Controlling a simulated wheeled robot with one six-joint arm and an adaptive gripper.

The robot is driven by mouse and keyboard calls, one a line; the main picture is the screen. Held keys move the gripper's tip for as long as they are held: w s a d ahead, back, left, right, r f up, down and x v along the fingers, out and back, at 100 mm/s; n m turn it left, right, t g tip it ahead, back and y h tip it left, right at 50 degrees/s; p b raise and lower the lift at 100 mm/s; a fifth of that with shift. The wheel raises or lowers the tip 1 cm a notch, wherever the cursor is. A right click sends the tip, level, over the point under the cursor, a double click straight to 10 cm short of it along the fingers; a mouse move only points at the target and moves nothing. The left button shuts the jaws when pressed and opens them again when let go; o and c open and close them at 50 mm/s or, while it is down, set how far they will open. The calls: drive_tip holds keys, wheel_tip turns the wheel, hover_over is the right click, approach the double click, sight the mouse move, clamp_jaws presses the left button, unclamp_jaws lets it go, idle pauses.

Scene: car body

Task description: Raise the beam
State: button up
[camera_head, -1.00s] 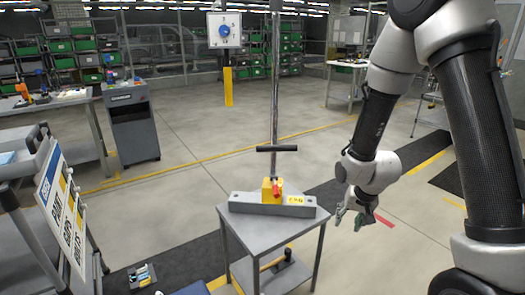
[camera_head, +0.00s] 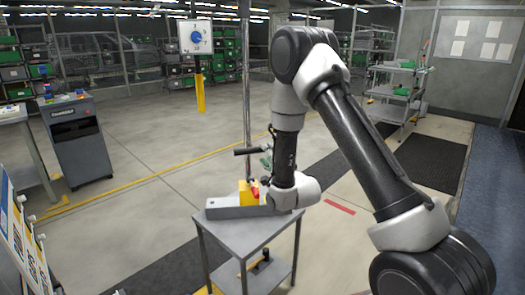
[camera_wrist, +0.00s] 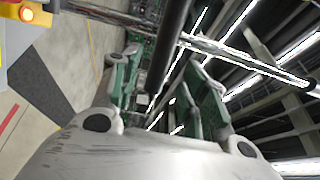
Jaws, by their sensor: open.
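A black crossbar (camera_head: 246,151), seemingly the beam, lies level across an upright metal pole (camera_head: 246,70). The pole rises from a grey base (camera_head: 225,211) with a yellow block and red lever (camera_head: 254,191). My gripper (camera_head: 266,160) is at the crossbar's right end, partly hidden by my arm. In the wrist view my gripper (camera_wrist: 163,60) is open, with one green finger on each side of the black crossbar (camera_wrist: 168,50). Contact cannot be told. The pole (camera_wrist: 240,58) crosses beyond the fingertips, and the yellow block with its orange part (camera_wrist: 30,13) shows at upper left.
The base stands on a small grey table (camera_head: 240,232) with a lower shelf. A grey cabinet (camera_head: 78,140) and a sign board (camera_head: 15,225) are at left. Open floor surrounds the table.

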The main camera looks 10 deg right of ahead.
drive_tip(key=shift+x, duration=2.35)
clamp_jaws()
